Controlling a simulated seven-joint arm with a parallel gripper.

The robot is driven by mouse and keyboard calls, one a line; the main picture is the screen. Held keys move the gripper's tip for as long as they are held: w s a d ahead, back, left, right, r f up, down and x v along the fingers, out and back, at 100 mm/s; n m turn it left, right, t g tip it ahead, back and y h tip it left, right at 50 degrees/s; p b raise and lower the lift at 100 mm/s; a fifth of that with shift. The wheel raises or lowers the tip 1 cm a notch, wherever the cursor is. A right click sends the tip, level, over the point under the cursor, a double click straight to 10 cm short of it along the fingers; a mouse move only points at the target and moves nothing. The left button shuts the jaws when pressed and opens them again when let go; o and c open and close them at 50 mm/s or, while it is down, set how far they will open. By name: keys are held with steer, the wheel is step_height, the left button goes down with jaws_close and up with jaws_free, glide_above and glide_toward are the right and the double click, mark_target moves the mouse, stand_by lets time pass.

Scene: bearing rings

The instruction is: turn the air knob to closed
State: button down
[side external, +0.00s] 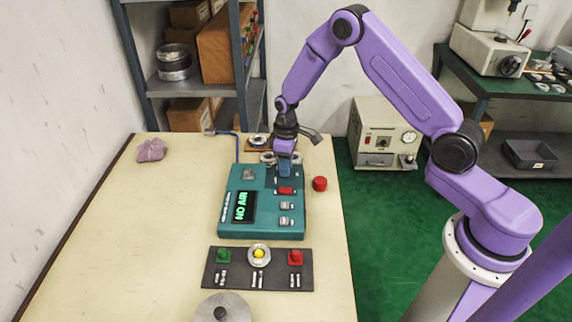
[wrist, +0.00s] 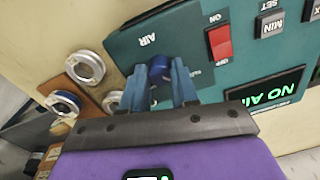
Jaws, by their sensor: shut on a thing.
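The teal control box (side external: 262,228) stands on the table, and its display (side external: 241,207) reads NO AIR in green. In the wrist view the blue air knob (wrist: 159,64) sits on the box between the words AIR and SUPPLY, the second partly hidden. My gripper (wrist: 160,84) has its two blue fingers on either side of this knob and is shut on it. In the side view my gripper (side external: 286,167) points down at the far end of the box and hides the knob. The knob's exact setting cannot be told.
A red ON/OFF switch (wrist: 219,41) is close beside the knob. Metal rings (wrist: 86,68) lie just off the box's edge. A red cap (side external: 320,183) stands right of the box. A dark button panel (side external: 231,278) is in front; the table's left side is mostly clear.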

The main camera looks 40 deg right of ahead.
steer(key=shift+w, duration=0.1)
stand_by(0.3)
steer(key=c, duration=0.9)
jaws_free()
steer(key=shift+o, duration=0.2)
steer(key=shift+r, duration=0.1)
step_height(320, 180, up, 17)
steer(key=shift+d+r, duration=0.15)
steer(key=shift+d, duration=0.05)
